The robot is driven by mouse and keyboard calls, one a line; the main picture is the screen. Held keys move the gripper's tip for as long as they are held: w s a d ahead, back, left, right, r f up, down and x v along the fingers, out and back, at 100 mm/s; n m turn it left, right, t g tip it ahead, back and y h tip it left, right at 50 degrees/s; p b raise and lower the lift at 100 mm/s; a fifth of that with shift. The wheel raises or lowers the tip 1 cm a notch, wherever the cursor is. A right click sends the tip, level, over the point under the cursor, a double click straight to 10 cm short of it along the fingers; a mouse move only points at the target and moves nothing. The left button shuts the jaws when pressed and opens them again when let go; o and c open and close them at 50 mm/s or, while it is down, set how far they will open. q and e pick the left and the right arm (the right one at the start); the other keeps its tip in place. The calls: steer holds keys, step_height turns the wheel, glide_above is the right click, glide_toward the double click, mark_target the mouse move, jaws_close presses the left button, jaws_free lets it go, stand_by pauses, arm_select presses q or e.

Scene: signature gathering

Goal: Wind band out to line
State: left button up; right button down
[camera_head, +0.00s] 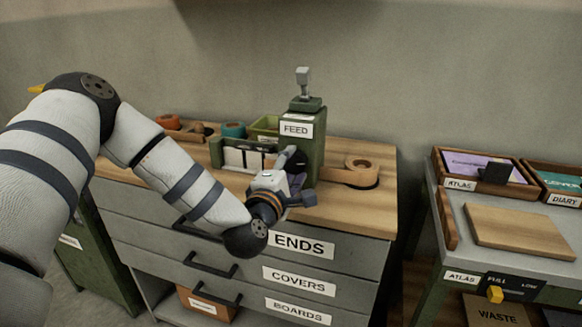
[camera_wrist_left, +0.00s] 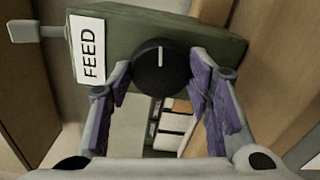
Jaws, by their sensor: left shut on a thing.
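The green feed box (camera_head: 304,150) with a FEED label stands on the wooden top of the drawer cabinet, and a lever rises from it. A black round knob (camera_wrist_left: 162,68) with a white pointer mark is on its face in the left wrist view. My left gripper (camera_head: 293,172) is at the front of the box, its purple-padded fingers (camera_wrist_left: 160,84) closed on either side of the knob. I cannot make out a line on the band. My right gripper is not in view.
Drawers labelled ENDS, COVERS and BOARDS (camera_head: 298,309) are below. A grey side table (camera_head: 470,255) with trays and a wooden board (camera_head: 522,232) stands on the right.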

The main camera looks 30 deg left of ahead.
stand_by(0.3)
arm_select(q)
steer(key=shift+f, duration=0.1)
steer(key=o, duration=1.2)
steer(key=shift+c, duration=0.2)
steer(key=v, duration=1.2)
steer(key=shift+s+a, duration=0.1)
